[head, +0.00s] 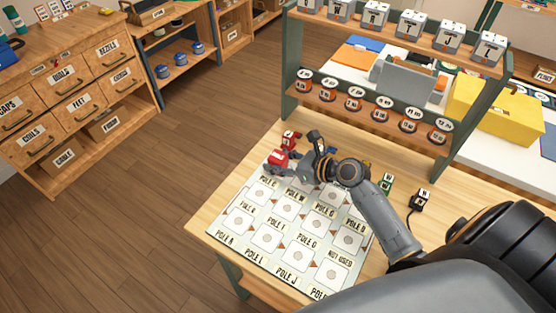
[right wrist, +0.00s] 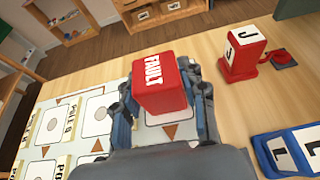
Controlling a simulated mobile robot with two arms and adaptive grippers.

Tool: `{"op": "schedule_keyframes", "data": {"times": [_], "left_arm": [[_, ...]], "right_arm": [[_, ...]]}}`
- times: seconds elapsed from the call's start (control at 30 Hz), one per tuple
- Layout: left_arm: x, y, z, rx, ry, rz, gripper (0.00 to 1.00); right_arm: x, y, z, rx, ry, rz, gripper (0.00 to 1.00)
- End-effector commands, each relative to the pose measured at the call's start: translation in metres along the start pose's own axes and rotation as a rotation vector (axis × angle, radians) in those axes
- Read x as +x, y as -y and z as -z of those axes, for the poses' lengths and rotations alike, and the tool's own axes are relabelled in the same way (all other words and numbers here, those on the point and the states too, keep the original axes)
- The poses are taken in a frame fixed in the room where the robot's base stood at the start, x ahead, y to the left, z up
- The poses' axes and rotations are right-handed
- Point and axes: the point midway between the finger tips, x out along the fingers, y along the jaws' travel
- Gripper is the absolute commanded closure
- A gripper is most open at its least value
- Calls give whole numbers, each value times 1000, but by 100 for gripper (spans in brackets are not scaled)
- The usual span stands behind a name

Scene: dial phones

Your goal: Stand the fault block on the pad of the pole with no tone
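The red fault block (right wrist: 160,85), with FAULT in white on one face, sits between the two fingers of my right gripper (right wrist: 165,105). The fingers lie close against its sides. In the head view the block (head: 278,160) is at the far left corner of the pole board (head: 231,236), over or near its back row. The board has white square pads with grey discs and labels such as POLE C, POLE W, POLE G and NOT USED. Part of the back row is hidden by my right gripper (head: 297,165). My left gripper is not in view.
A red phone marked J (right wrist: 243,52) stands just beyond the board. Green (head: 386,183) and black (head: 420,200) phones stand right of my arm. A shelf rack (head: 375,118) with a row of labelled dials rises behind. The front pads are bare.

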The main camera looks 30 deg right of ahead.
Motion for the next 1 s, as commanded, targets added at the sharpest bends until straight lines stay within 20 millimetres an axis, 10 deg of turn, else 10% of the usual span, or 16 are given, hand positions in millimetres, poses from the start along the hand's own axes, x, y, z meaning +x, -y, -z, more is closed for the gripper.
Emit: {"op": "schedule_keyframes", "data": {"times": [0.47,1.0], "left_arm": [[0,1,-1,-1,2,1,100],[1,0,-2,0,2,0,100]], "right_arm": [[-3,0,-3,-1,-1,0,37],[-103,0,-1,-1,-3,0,37]]}}
